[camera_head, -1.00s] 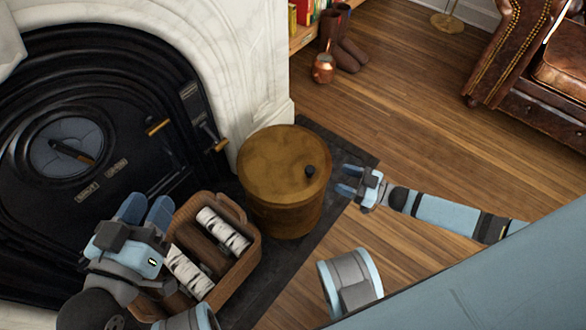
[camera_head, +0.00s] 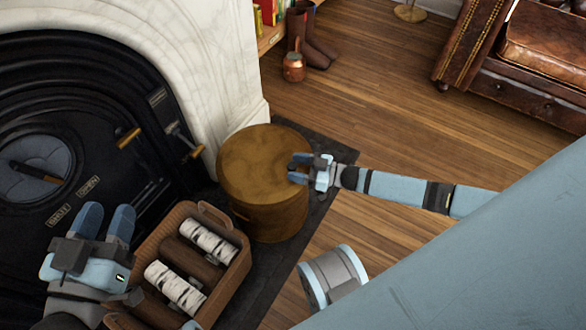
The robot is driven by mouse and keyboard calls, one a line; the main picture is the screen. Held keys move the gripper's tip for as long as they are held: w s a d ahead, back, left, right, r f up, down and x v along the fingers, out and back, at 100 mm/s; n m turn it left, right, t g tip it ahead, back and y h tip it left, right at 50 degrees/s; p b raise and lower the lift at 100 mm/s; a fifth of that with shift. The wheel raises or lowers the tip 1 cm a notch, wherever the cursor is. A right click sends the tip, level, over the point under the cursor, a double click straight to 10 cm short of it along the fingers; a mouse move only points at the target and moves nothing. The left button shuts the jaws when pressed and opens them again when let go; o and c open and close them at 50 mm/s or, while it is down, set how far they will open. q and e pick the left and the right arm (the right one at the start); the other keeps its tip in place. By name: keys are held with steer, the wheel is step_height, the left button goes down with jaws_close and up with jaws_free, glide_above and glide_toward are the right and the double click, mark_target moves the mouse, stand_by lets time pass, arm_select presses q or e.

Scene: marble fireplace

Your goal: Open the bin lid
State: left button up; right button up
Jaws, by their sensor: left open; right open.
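The bin (camera_head: 268,217) is a round brass-coloured drum standing on the dark hearth slab. Its flat lid (camera_head: 258,162) lies closed on top. The lid's small dark knob is hidden behind my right gripper (camera_head: 298,168), which is open with its fingers at the lid's right edge, around where the knob was seen. I cannot tell whether the fingers touch the knob. My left gripper (camera_head: 106,222) is open and empty, left of the bin, in front of the fireplace and beside the log box.
A wooden box (camera_head: 238,262) with several logs stands just left of and in front of the bin. The black fireplace (camera_head: 120,105) with brass handles is behind at left. A copper pot (camera_head: 293,68) and boots (camera_head: 318,50) stand farther back.

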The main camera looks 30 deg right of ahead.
steer(key=shift+w+a, duration=0.45)
steer(key=shift+a, duration=0.1)
